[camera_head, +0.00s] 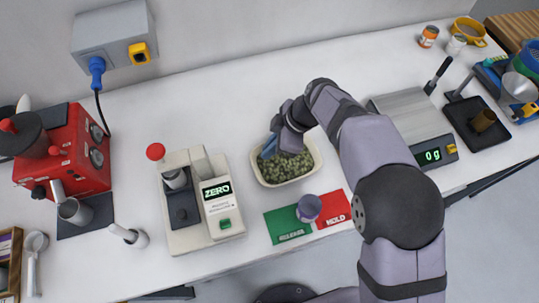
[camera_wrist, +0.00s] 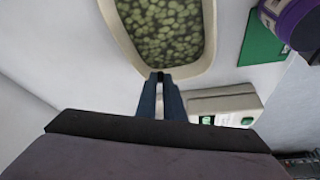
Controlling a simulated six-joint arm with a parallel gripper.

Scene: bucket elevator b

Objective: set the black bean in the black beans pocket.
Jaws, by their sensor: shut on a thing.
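My gripper (camera_head: 267,150) has blue fingers and is over the left part of a cream tray of green beans (camera_head: 257,171) in the head view. In the wrist view my gripper (camera_wrist: 160,80) is shut on a small dark thing, the black bean (camera_wrist: 160,75), at its fingertips. The bean appears at the near rim of the tray (camera_wrist: 208,62); its height above the rim is unclear. In the head view the bean is too small or hidden to make out. I cannot make out a pocket marked for black beans in either view.
A cream machine with a ZERO display (camera_head: 217,192) stands left of the tray. A purple-topped container (camera_head: 309,207) stands on green and red cards in front. A scale (camera_head: 412,112) is right of my arm; a red grinder (camera_head: 62,155) is far left.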

